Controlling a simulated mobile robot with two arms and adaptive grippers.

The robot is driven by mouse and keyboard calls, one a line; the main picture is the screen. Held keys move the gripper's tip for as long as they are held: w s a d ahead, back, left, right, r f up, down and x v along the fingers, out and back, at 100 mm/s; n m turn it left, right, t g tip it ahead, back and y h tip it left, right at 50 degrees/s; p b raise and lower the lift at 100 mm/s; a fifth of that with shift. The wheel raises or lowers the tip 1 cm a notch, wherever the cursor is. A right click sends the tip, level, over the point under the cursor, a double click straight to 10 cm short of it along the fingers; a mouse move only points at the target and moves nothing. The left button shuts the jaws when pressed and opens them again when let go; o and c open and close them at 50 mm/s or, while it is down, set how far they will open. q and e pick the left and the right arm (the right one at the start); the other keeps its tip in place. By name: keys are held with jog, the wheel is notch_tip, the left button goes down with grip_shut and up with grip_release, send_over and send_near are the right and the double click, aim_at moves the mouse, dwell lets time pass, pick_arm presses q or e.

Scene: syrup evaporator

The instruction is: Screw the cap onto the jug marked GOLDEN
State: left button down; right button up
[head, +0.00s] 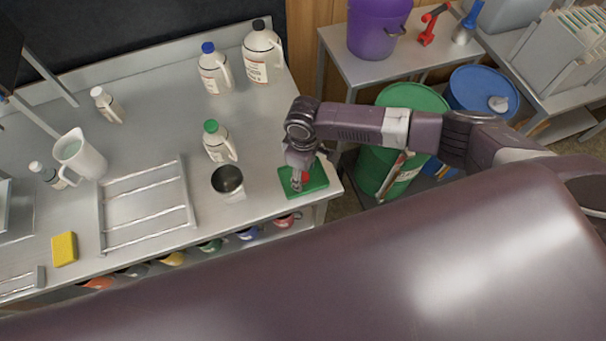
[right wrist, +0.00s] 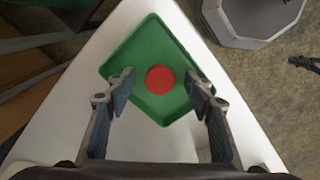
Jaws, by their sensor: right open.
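A round red cap (head: 305,177) lies on a small green tray (head: 314,186) at the right front corner of the steel table. In the right wrist view the cap (right wrist: 160,80) sits near the middle of the tray (right wrist: 152,40). My right gripper (head: 297,185) is over the tray, and in the wrist view its open fingers (right wrist: 159,82) stand one on each side of the cap, apart from it. Jugs with blue (head: 214,72), dark (head: 262,52) and green (head: 219,142) caps stand on the table, with a small pale bottle (head: 108,105) at left. I cannot read GOLDEN on any label. My left gripper is out of view.
A steel pot (head: 228,181) stands left of the tray, near a wire rack (head: 146,205). A white pitcher (head: 82,157) and yellow sponge (head: 64,249) are farther left. Green (head: 424,98) and blue (head: 484,88) drums stand beyond the table's right edge.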

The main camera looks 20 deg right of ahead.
aim_at(304, 176)
jog(key=shift+c, duration=0.7)
jog(key=c, duration=0.6)
jog(key=shift+c, duration=0.2)
notch_tip(304, 176, up, 20)
jog(key=b, duration=0.1)
